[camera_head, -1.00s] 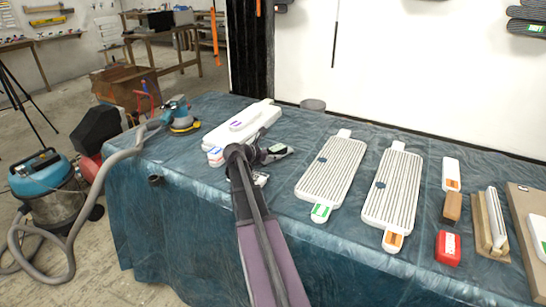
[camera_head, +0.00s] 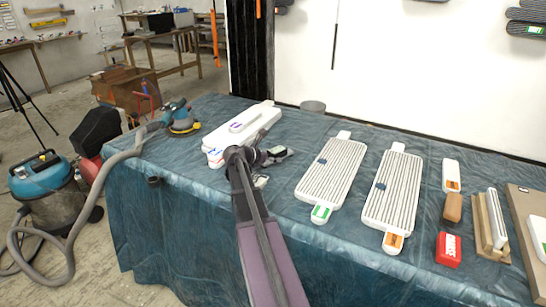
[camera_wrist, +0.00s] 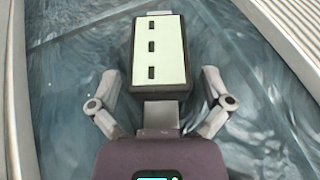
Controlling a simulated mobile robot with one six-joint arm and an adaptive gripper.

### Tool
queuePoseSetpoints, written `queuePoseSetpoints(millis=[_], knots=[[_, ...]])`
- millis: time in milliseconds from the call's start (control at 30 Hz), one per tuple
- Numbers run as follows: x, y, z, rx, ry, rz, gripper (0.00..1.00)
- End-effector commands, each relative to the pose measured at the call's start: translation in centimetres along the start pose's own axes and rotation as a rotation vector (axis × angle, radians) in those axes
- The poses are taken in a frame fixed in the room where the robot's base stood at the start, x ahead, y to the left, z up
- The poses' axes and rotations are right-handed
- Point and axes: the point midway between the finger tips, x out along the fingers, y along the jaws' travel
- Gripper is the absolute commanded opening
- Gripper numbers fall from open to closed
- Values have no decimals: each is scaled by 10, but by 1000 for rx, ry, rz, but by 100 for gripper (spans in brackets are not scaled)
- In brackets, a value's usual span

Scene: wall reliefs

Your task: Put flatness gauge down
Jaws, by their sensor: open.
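What looks like the flatness gauge (camera_wrist: 158,52) is a dark box with a pale face and three dark slots. In the wrist view it sits between the two spread fingers of my gripper (camera_wrist: 160,98), with gaps on both sides. A grey block shows at its near end. In the head view the dark box (camera_head: 276,150) is small, just beyond my wrist, over the blue-clothed table (camera_head: 200,215). My gripper is open, low over the cloth. Whether the box's underside fully touches the cloth is hidden.
A white stack of slabs (camera_head: 222,145) lies left of my gripper. Two ribbed panels (camera_head: 331,172) (camera_head: 393,190) lie to the right. Farther right are a red block (camera_head: 448,249) and a brown block (camera_head: 453,207). A sander (camera_head: 181,118) sits at the back left.

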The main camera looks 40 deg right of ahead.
Motion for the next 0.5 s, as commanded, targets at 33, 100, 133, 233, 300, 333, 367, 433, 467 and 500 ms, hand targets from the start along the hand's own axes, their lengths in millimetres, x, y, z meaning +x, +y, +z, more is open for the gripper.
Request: queuePoseSetpoints(millis=[33,100,133,233,300,333,367,433,467,500], knots=[[-1,0,2,0,0,0,99],[-2,0,4,0,0,0,99],[-4,0,3,0,0,1,99],[-14,0,4,0,0,1,99],[-23,0,4,0,0,2,99],[-28,-1,4,0,0,2,99],[-32,-1,5,0,0,2,99],[-43,-1,5,-1,0,2,99],[-48,-1,5,-1,-1,2,99],[-55,-1,5,-2,-1,3,99]])
